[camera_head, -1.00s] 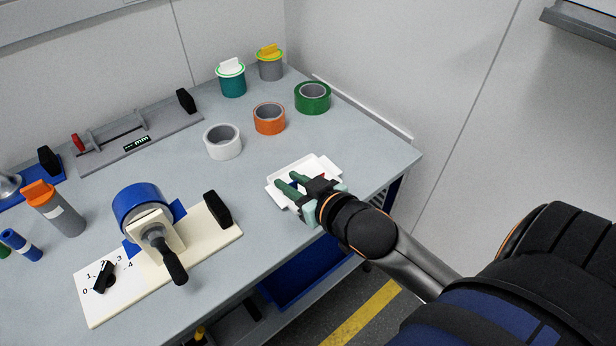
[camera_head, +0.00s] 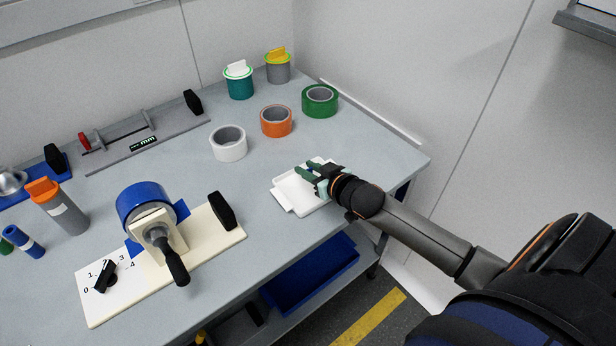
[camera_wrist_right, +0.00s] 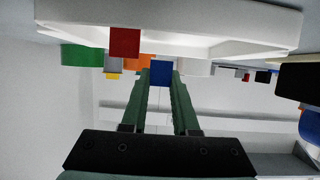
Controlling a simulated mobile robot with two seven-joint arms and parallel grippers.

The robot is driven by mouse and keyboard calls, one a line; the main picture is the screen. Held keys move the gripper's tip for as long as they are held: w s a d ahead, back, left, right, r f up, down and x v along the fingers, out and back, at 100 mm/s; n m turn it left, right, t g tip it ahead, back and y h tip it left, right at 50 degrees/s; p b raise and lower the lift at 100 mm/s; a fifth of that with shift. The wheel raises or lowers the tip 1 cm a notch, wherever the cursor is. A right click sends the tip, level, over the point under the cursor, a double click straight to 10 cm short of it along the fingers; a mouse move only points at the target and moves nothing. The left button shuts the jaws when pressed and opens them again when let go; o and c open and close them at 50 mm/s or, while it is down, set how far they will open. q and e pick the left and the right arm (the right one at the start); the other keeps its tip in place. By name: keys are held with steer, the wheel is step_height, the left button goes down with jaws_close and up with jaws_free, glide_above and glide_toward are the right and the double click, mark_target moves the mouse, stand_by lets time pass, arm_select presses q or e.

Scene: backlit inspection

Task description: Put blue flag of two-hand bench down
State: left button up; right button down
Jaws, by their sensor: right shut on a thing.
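My right gripper (camera_head: 311,173) is over the far right part of a white tray (camera_head: 284,196) on the bench. In the right wrist view, its green fingers (camera_wrist_right: 160,78) are shut on the small blue flag (camera_wrist_right: 161,73), whose blue square shows between the tips. The head view does not show the blue flag clearly. A red flag (camera_wrist_right: 125,42) stands out in front of the tray (camera_wrist_right: 215,22) in the wrist view, left of the blue one. I cannot tell whether the blue flag touches the tray. My left gripper is not in view.
White (camera_head: 228,143), orange (camera_head: 276,121) and green (camera_head: 320,101) tape rolls stand behind the tray on the grey bench (camera_head: 250,183). A cream board (camera_head: 205,250) with a blue roll and black handle lies to the left. The bench's right edge is close.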

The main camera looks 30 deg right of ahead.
mark_target(309, 187)
steer(key=shift+s+f, duration=0.1)
steer(key=shift+f, duration=1.1)
steer(key=shift+a+f, duration=0.1)
steer(key=shift+f, duration=0.15)
steer(key=shift+s+f+b, duration=0.25)
steer(key=shift+f+b, duration=0.1)
steer(key=shift+f, duration=0.05)
steer(key=c, duration=0.7)
jaws_free()
steer(key=shift+s+a+f, duration=0.1)
steer(key=shift+a+f, duration=0.05)
steer(key=shift+f, duration=0.05)
steer(key=shift+r, duration=0.4)
steer(key=shift+r+p, duration=0.1)
steer(key=shift+p, duration=0.2)
steer(key=v, duration=0.7)
steer(key=r+p+v, duration=0.1)
steer(key=v, duration=0.3)
steer(key=shift+s+d+r, duration=0.1)
steer(key=shift+d, duration=0.15)
